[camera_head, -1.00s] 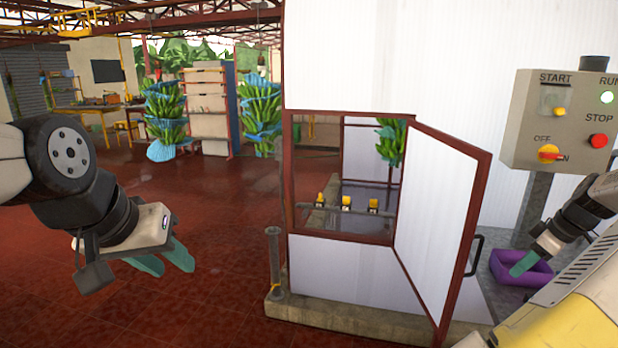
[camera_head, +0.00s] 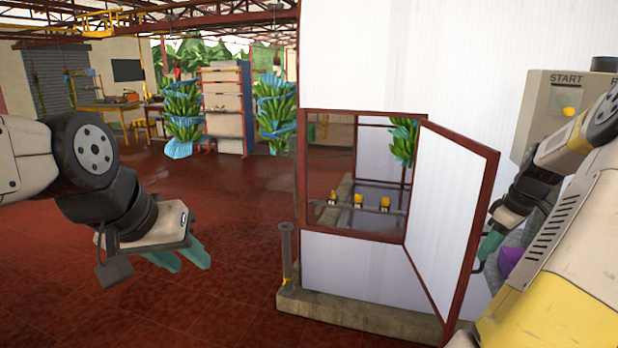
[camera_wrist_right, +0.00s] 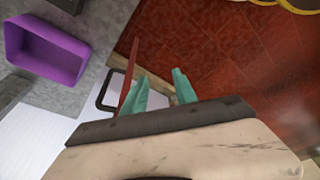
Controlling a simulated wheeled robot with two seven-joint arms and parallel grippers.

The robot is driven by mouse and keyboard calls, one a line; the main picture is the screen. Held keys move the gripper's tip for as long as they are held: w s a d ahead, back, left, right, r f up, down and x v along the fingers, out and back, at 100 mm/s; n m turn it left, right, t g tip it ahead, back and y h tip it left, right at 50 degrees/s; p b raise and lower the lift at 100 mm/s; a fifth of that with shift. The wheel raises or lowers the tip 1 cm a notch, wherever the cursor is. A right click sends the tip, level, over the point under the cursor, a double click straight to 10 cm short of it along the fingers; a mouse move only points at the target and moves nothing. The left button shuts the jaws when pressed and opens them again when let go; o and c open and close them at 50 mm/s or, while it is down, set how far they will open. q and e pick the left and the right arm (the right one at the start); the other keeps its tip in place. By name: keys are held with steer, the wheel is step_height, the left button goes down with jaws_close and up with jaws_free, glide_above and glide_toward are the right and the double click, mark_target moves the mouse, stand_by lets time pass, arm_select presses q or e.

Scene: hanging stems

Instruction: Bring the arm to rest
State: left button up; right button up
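My left gripper (camera_head: 188,260) hangs at the left of the head view over the red floor, its two green fingers a little apart with nothing between them. My right arm comes in from the right in the head view. My right gripper (camera_head: 486,252) is beside the door's outer edge, partly hidden by my arm. In the right wrist view its two green fingers (camera_wrist_right: 163,90) are apart and empty. The door edge and its black handle lie close beside and beyond them; contact cannot be told.
The open white door (camera_head: 445,220) with a red frame swings out from the booth. A purple tray (camera_wrist_right: 48,45) lies on a grey counter. A control box (camera_head: 545,110) is on the right. Banana bunches (camera_head: 183,115) hang at the back. The floor (camera_head: 240,290) at left is clear.

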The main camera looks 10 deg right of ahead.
steer(key=s+a+r+m+h, duration=0.1)
steer(key=a+r, duration=0.4)
steer(key=a, duration=0.7)
steer(key=a+r+m+h, duration=0.1)
steer(key=a+r, duration=0.5)
steer(key=a, duration=0.6)
steer(key=s+a+r+m+t+y, duration=0.2)
steer(key=s+a+t, duration=0.1)
steer(key=s+a, duration=1)
steer(key=shift+a+m+t+y, duration=0.3)
steer(key=shift+a+m+y, duration=0.1)
steer(key=shift+a, duration=0.25)
steer(key=shift+r, duration=0.1)
